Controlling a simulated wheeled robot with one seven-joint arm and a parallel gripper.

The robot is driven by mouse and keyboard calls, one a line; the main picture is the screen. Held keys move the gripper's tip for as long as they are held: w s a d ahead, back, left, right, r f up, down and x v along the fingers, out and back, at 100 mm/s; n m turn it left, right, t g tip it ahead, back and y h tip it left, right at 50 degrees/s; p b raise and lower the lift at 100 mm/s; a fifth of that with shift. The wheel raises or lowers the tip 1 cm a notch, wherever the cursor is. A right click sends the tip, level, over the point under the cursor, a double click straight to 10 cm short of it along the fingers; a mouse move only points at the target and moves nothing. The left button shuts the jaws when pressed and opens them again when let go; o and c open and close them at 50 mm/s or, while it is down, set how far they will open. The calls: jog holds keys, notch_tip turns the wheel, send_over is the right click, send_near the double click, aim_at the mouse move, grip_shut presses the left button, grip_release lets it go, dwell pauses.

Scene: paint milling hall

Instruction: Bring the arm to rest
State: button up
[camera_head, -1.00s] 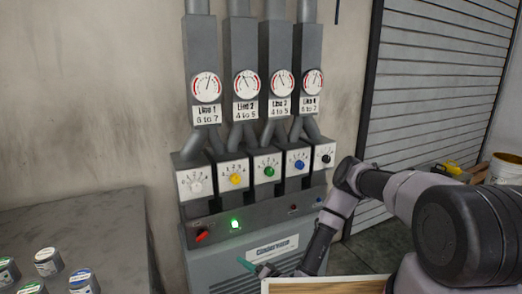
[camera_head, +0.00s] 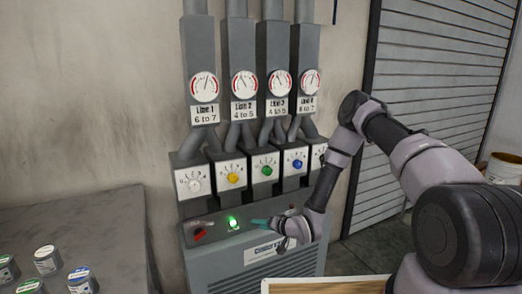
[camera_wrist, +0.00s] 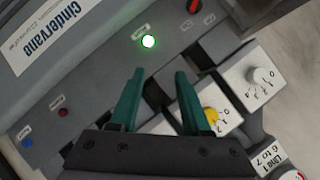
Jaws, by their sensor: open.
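My arm reaches in from the right in the head view, with its elbow raised. My gripper (camera_head: 258,222) is in front of the control panel (camera_head: 215,240) of the grey cabinet, and its green fingers point left towards the lit green lamp (camera_head: 233,222). In the wrist view my gripper (camera_wrist: 158,76) has its two green fingers apart with nothing between them. The lit lamp (camera_wrist: 148,41) shows just beyond the fingertips. Whether the fingers touch the panel I cannot tell.
A row of dial boxes with white (camera_head: 194,182), yellow (camera_head: 233,177), green (camera_head: 267,171) and blue (camera_head: 298,164) knobs sits above the panel. A red switch (camera_head: 200,233) is left of the lamp. Paint cans (camera_head: 47,260) stand on the left table (camera_head: 80,222).

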jog(key=w+d+r+n+h, duration=0.1)
jog(key=w+d+r, duration=0.2)
jog(key=r, duration=0.2)
jog(key=w+d+r+h, duration=0.1)
jog(key=w+d+r, duration=0.2)
jog(key=r, duration=0.3)
jog(key=s+d+r+h, duration=0.15)
jog(key=d+r, duration=0.25)
jog(key=r, duration=0.4)
jog(key=s+d+r+m+h, duration=0.1)
jog(key=d+r+h, duration=0.1)
jog(key=d+r, duration=0.45)
jog(key=s+d+r+h, duration=0.2)
jog(key=d+r, duration=0.1)
jog(key=r, duration=0.7)
jog(key=s+d+r+m+g+h, duration=0.15)
jog(key=s+d+r, duration=0.35)
jog(key=s+r, duration=0.6)
jog(key=s+r+m+y, duration=0.1)
jog(key=s+r, duration=0.2)
jog(key=s, duration=0.6)
jog(key=s+r+m, duration=0.1)
jog(key=s+r, duration=0.2)
jog(key=s, duration=0.6)
jog(key=shift+s+y, duration=0.15)
jog(key=shift+y, duration=0.25)
jog(key=shift+r+g, duration=0.1)
jog(key=shift+g, duration=0.15)
